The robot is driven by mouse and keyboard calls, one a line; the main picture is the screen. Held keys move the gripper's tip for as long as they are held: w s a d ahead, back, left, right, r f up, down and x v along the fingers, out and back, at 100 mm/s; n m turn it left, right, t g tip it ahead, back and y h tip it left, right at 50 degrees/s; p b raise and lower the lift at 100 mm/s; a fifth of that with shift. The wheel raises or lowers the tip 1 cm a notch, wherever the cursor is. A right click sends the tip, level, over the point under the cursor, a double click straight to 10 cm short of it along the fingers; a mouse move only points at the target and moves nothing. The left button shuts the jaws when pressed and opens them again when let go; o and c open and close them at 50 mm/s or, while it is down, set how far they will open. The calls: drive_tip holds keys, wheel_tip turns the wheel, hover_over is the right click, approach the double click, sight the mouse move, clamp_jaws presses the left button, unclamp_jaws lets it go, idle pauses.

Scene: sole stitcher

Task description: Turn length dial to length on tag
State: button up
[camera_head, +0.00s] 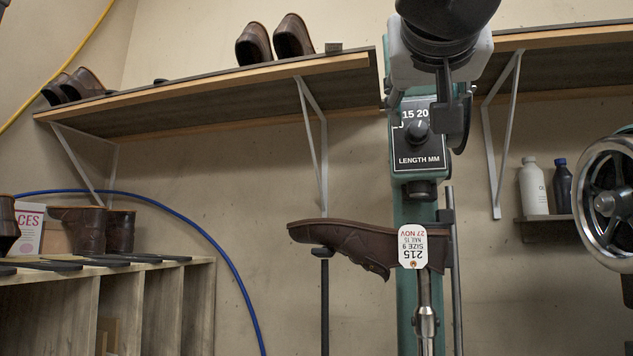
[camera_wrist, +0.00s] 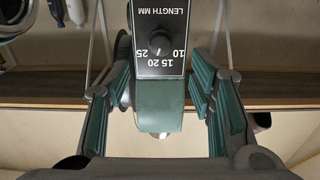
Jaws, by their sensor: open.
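The length dial is a round black knob (camera_head: 417,131) on a black "LENGTH MM" panel (camera_head: 419,160) of the green machine. The knob (camera_wrist: 160,42) also shows in the wrist view, upside down, with 10, 15, 20 and 25 around it. Its pointer is too small to read surely. A white tag (camera_head: 413,246) hangs upside down by a brown shoe (camera_head: 350,243); it reads 215, SIZE 9, what looks like NAIL 15, and 27 NOV. My gripper (camera_wrist: 160,76) is open and empty, its fingers either side of the panel's column, apart from the knob.
A wooden shelf (camera_head: 215,92) with shoes runs along the left wall. Another shelf (camera_head: 560,38) is at upper right. A handwheel (camera_head: 608,203) and bottles (camera_head: 533,187) stand at right. A wooden rack (camera_head: 140,300) is at lower left.

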sight(419, 129)
drive_tip(key=x, duration=0.9)
drive_tip(key=c, duration=1.2)
